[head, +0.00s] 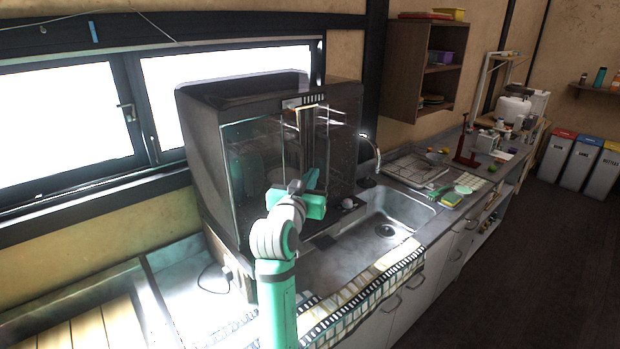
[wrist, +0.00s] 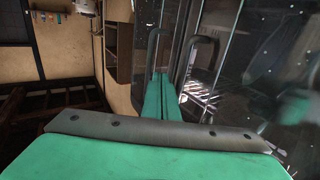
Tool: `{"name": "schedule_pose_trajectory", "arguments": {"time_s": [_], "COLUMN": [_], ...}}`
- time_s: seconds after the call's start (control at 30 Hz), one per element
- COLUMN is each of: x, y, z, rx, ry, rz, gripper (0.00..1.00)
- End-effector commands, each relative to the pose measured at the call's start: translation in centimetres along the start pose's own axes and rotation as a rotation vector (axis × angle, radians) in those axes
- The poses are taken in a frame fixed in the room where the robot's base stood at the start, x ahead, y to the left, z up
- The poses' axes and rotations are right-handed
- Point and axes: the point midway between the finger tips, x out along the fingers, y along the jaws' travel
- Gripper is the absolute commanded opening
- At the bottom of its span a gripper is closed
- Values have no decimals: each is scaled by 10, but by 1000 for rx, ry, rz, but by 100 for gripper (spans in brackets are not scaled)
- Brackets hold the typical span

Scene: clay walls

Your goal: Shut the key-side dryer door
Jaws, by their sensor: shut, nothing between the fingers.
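The dryer (head: 205,150) is a large dark cabinet with glass doors, standing on the counter by the sink. Its left glass door (head: 255,165) faces me. Another glass pane (head: 342,125) is to the right; I cannot tell how far either door stands ajar. A small panel with a row of keys (head: 303,100) is at the top front edge. My gripper (head: 311,180) is in front of the middle of the dryer, its fingers together and empty. In the wrist view the fingers (wrist: 159,80) point between two dark bar handles (wrist: 205,45); contact is unclear.
The sink (head: 385,225) lies below and right of the dryer, with a faucet (head: 368,150) beside the dryer. A dish rack (head: 412,168) and small items crowd the counter beyond. A wall shelf (head: 425,65) hangs to the right. The floor (head: 540,260) at right is clear.

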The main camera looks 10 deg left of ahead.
Motion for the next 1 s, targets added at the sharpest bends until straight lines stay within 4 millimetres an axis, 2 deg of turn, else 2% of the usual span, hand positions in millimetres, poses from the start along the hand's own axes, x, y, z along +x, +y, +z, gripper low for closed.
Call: {"name": "schedule_pose_trajectory", "arguments": {"time_s": [0.27,0.43,0.57,0.8,1.0], "x": [0,-3,-8,-25,-40], "y": [0,11,31,83,106], "z": [0,0,-1,0,-1], "rx": [0,1,1,2,1], "ry": [0,1,2,1,2], "rz": [0,2,3,10,-2], "gripper": [0,0,0,0,0]}}
